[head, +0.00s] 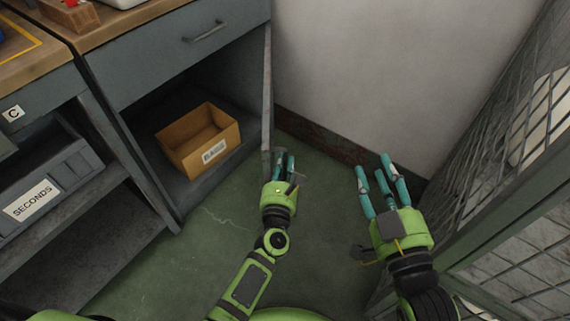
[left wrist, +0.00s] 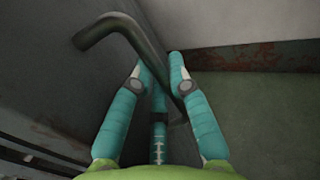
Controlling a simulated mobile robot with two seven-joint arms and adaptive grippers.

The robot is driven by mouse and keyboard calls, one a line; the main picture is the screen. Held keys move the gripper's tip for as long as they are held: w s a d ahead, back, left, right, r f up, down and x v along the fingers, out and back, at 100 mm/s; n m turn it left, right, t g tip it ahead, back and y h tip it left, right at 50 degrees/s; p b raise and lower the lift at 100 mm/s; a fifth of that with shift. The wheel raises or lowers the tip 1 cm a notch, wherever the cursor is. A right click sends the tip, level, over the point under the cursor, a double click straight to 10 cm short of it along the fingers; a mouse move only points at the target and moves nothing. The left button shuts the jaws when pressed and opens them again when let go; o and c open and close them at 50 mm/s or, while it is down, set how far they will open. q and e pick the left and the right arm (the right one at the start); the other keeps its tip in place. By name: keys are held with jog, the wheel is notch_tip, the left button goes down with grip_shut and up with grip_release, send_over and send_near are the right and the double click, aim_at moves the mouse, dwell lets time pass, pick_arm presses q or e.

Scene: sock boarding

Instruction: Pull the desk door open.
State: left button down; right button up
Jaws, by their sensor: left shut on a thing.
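The grey desk door (head: 267,85) stands swung open and shows almost edge-on in the head view, so the cabinet behind it is exposed. In the left wrist view the door's face (left wrist: 55,85) fills the left side, with a dark bent bar handle (left wrist: 117,25) on it. My left gripper (head: 284,162) is at the door's near end, its teal fingers shut around the handle. The handle is hidden in the head view. My right gripper (head: 375,175) is empty, with its fingers spread apart, to the right of the door.
An orange-brown box (head: 178,155) sits inside the open cabinet. A drawer with a handle (head: 204,33) is above it. A grey bin labelled SECONDS (head: 75,165) is at left. A wire mesh cage (head: 490,150) stands close at right. Green floor (head: 160,270) is clear between.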

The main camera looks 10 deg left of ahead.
pick_arm(q)
jog(key=shift+w+d+r+m+h, duration=0.15)
jog(key=shift+d+h, duration=0.15)
jog(key=shift+d, duration=0.2)
jog(key=shift+w+d+r+m+h, duration=0.15)
jog(key=shift+d+h, duration=0.15)
jog(key=shift+d, duration=0.15)
jog(key=c, duration=1.2)
grip_release()
jog(key=shift+s, duration=0.1)
jog(key=shift+o, duration=0.2)
jog(key=s+a+y, duration=0.1)
jog(key=s, duration=1.1)
jog(key=shift+s+a+f, duration=0.2)
jog(key=shift+f, duration=0.15)
